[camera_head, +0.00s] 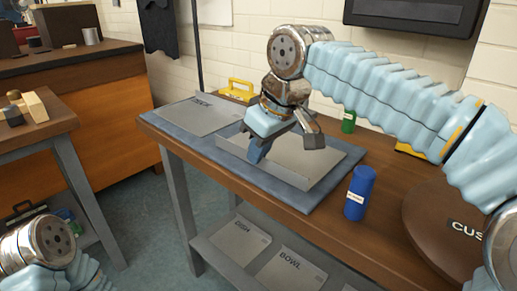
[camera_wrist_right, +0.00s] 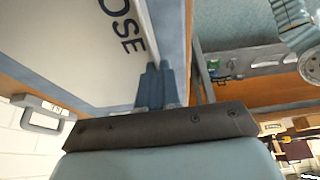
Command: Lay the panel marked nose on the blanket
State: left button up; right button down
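The grey panel marked nose (camera_head: 305,157) is over the right part of the blue blanket (camera_head: 206,146) on the bench. Its front edge has an upright lip. In the right wrist view the panel (camera_wrist_right: 88,40) shows the letters "OSE" beside its edge. My right gripper (camera_head: 258,151) reaches down to the front lip; its fingertips (camera_wrist_right: 155,88) are close together at the panel's edge and appear shut on it. I cannot tell whether the panel touches the blanket. My left arm shows at the lower left, but its gripper is out of view.
Another lettered grey panel (camera_head: 200,114) lies at the blanket's left end. A blue can (camera_head: 359,194) stands near the front edge, a green can (camera_head: 348,120) behind. A round brown piece (camera_head: 432,226) is at right. Panels marked dish (camera_head: 247,240) and bowl (camera_head: 289,268) lie on the lower shelf.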

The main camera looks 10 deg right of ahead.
jog(key=shift+f, duration=0.15)
dwell(0.6)
jog(key=c, duration=0.7)
grip_release()
notch_tip(320, 180, up, 3)
jog(key=p, duration=0.3)
jog(key=shift+f, duration=0.15)
jog(key=shift+r+p, duration=2.15)
jog(key=shift+r, duration=0.05)
jog(key=shift+f, duration=0.1)
